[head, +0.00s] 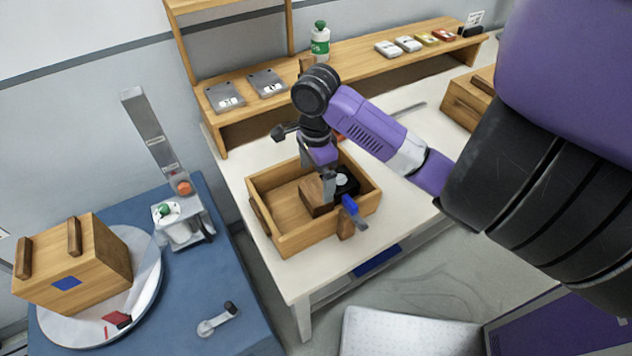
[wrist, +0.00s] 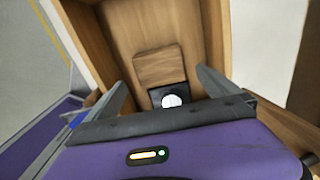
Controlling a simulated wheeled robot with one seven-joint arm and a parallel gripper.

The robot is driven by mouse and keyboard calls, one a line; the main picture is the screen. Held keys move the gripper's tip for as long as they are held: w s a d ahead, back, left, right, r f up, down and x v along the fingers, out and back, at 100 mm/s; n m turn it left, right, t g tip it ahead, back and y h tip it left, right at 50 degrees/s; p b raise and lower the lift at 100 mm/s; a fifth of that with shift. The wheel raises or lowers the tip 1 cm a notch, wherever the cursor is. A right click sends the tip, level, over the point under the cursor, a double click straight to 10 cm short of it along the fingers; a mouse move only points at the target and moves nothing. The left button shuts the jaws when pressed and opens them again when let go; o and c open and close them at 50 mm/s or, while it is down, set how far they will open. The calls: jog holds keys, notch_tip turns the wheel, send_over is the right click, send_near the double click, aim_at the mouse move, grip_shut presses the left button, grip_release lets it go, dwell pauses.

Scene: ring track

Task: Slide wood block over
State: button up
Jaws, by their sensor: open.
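The wood block (head: 314,196) is a small brown block lying inside an open wooden box (head: 262,217) on the white table. In the wrist view the block (wrist: 160,66) lies on the floor of the box (wrist: 130,20), beside a black square piece with a white disc (wrist: 171,101). The black piece also shows in the head view (head: 348,178), to the right of the block. My gripper (head: 341,203) points down at the near right part of the box. In the wrist view my gripper (wrist: 163,80) is open, with its fingers apart on either side of the block and black piece, holding nothing.
A long wooden shelf (head: 375,65) with small packs and a green-white bottle (head: 320,42) runs behind the box. A blue table (head: 200,280) on the left holds a wooden crate (head: 75,265) on a round plate. White tabletop (head: 395,225) is clear right of the box.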

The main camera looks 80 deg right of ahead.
jog(key=shift+r, duration=0.55)
